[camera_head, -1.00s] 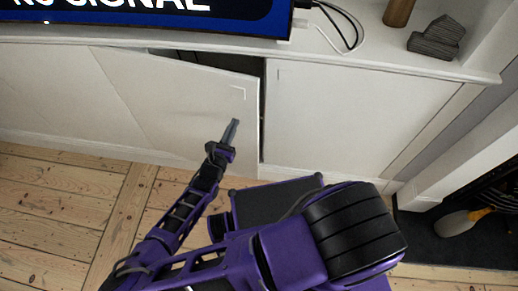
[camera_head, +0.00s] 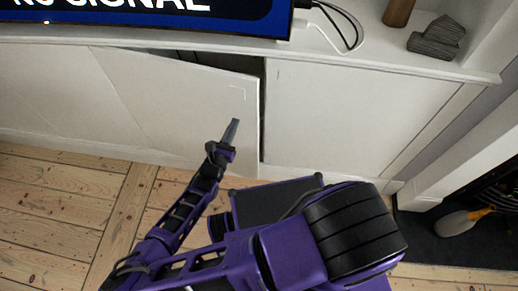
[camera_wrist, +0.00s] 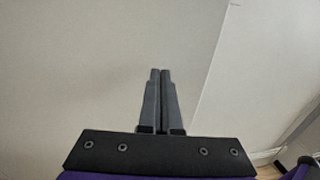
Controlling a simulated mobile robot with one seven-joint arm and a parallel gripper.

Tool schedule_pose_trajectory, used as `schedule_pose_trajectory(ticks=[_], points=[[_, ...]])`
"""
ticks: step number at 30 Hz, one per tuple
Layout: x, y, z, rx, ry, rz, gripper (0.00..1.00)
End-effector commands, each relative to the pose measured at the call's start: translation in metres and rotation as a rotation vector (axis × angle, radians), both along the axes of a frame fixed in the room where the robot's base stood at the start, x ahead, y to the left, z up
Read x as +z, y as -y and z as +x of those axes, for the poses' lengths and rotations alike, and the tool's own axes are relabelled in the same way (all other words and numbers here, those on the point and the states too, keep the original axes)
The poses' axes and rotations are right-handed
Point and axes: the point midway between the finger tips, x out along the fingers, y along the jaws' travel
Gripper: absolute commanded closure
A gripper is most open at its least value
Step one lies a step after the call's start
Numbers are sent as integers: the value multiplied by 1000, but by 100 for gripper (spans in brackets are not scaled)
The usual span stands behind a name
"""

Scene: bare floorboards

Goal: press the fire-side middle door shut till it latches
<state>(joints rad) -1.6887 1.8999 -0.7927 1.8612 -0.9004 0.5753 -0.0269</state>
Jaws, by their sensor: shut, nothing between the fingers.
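The middle door (camera_head: 180,105) of the low white cabinet stands ajar, its right edge swung out and a dark gap showing along its top and right side. The door also fills the left of the wrist view (camera_wrist: 70,70). My gripper (camera_head: 235,122) is shut and empty, in front of the door's right part. In the wrist view its two fingers (camera_wrist: 160,75) lie together, pointing at the door near its edge. I cannot tell whether the fingertips touch the door.
A closed white door (camera_head: 350,115) is to the right, beside the fireplace with its dark hearth (camera_head: 440,245) and a brush (camera_head: 462,220). A television (camera_head: 150,15), cables and a grey ornament (camera_head: 437,38) are on the cabinet top. Bare floorboards (camera_head: 50,210) lie to the left.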

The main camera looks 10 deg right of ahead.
Motion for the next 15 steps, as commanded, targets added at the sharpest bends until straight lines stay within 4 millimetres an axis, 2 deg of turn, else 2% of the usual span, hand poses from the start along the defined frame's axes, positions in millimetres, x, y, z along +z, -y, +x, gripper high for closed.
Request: schedule_pose_trajectory(ticks=[15], points=[[0,7,12,-1,0,-1,100]])
